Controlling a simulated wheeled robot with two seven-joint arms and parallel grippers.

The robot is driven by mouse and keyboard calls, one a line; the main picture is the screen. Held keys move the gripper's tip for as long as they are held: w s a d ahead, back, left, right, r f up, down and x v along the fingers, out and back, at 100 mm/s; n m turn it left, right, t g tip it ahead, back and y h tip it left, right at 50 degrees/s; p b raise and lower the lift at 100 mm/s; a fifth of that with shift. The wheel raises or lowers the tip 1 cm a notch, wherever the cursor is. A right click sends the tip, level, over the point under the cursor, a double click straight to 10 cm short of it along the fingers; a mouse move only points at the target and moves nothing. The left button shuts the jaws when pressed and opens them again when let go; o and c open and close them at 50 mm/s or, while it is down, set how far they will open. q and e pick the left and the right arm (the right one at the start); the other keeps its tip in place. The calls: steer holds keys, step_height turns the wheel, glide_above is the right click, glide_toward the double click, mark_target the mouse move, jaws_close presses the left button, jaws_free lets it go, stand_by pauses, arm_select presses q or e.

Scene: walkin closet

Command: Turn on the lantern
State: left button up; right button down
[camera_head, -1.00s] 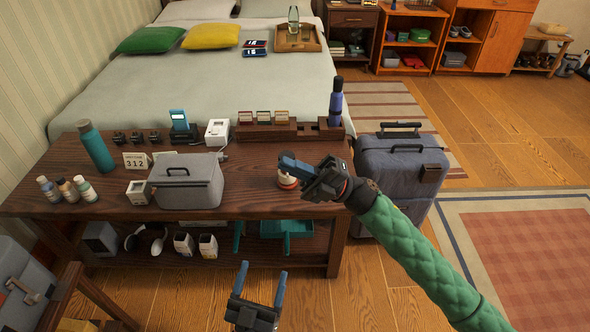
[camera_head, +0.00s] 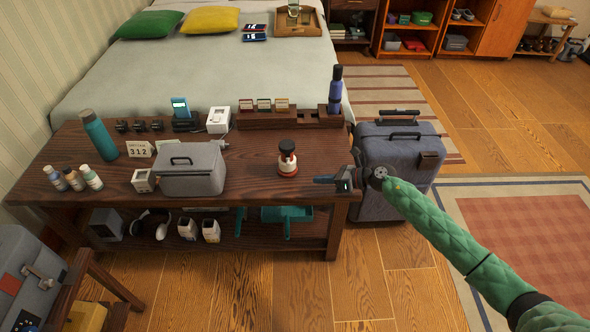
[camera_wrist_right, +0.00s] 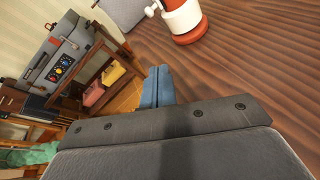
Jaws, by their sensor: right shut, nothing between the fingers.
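The lantern (camera_head: 287,160) is a small red-and-white thing with a black top. It stands upright on the dark wooden table (camera_head: 250,178), right of the grey case. In the right wrist view the lantern (camera_wrist_right: 184,20) shows at the top, with a red base, a white body and a small white knob on its side; its upper part is cut off. My right gripper (camera_head: 318,180) is shut and empty at the table's front right edge, apart from the lantern. Its blue fingertips (camera_wrist_right: 157,85) lie together in the right wrist view. My left gripper is out of view.
A grey case (camera_head: 190,172) stands left of the lantern. A wooden rack (camera_head: 285,120) with a dark blue bottle (camera_head: 336,88) is behind it. A grey suitcase (camera_head: 398,170) stands right of the table. The tabletop around the lantern is clear.

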mark_target(294, 186)
stand_by(0.4)
steer(key=shift+a, duration=0.1)
steer(key=p+x, duration=0.1)
steer(key=x, duration=0.8)
steer(key=shift+a, duration=0.35)
steer(key=r, duration=0.1)
steer(key=w+r+p, duration=0.1)
steer(key=shift+d+r, duration=0.15)
steer(key=shift+r, duration=0.15)
steer(key=shift+w+r, duration=0.15)
steer(key=shift+r, duration=0.3)
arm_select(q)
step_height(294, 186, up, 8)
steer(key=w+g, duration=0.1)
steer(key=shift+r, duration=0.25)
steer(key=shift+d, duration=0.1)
arm_select(e)
steer(key=shift+r, duration=0.1)
